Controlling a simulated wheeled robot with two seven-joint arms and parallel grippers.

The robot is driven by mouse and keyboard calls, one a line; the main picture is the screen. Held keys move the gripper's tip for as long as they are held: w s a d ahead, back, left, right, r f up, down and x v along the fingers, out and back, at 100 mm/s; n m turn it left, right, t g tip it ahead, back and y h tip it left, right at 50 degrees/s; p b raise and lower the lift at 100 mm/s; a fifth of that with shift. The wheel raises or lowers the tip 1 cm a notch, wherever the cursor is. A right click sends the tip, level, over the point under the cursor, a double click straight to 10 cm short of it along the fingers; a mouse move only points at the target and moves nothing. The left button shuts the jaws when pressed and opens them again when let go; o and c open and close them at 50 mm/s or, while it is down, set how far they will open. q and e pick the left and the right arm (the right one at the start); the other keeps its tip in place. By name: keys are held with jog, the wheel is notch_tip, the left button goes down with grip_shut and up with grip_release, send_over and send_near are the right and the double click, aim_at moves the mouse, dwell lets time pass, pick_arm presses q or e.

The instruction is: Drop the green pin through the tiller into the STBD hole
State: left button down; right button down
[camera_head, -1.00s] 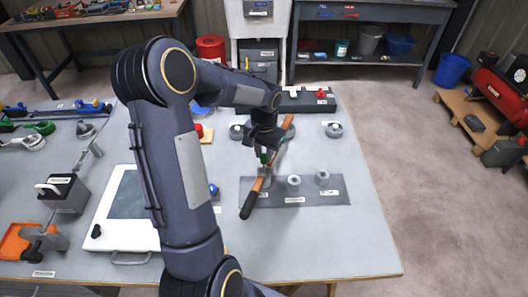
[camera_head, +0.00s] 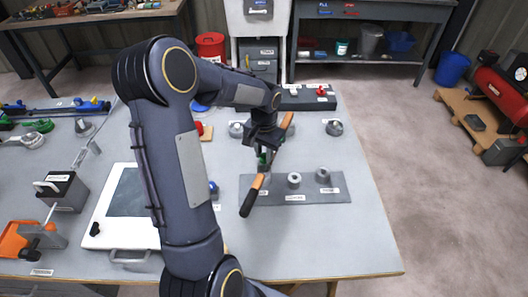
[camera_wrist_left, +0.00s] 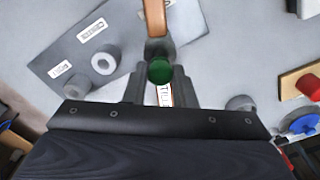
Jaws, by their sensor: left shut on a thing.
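The tiller (camera_head: 248,201), a wooden bar with a black end, lies slantwise over the left part of the grey plate (camera_head: 330,197). Its wood also shows at the top of the left wrist view (camera_wrist_left: 157,22). My left gripper (camera_head: 264,163) is above the tiller's middle, fingers pointing down. It is shut on the green pin, whose round green head (camera_wrist_left: 159,71) shows between the fingers. The pin's lower end and the STBD hole are hidden, so I cannot tell how far the pin is in. My right gripper is out of view.
Two grey round posts (camera_head: 294,180) (camera_head: 323,175) stand on the plate, right of the tiller. A white framed panel (camera_head: 112,240) lies to the left. A dark tray (camera_head: 300,103) and grey round parts (camera_head: 333,128) are behind. The table's front right is clear.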

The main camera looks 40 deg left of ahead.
pick_arm(q)
jog(key=shift+f+b, duration=0.9)
jog(key=shift+f, duration=0.3)
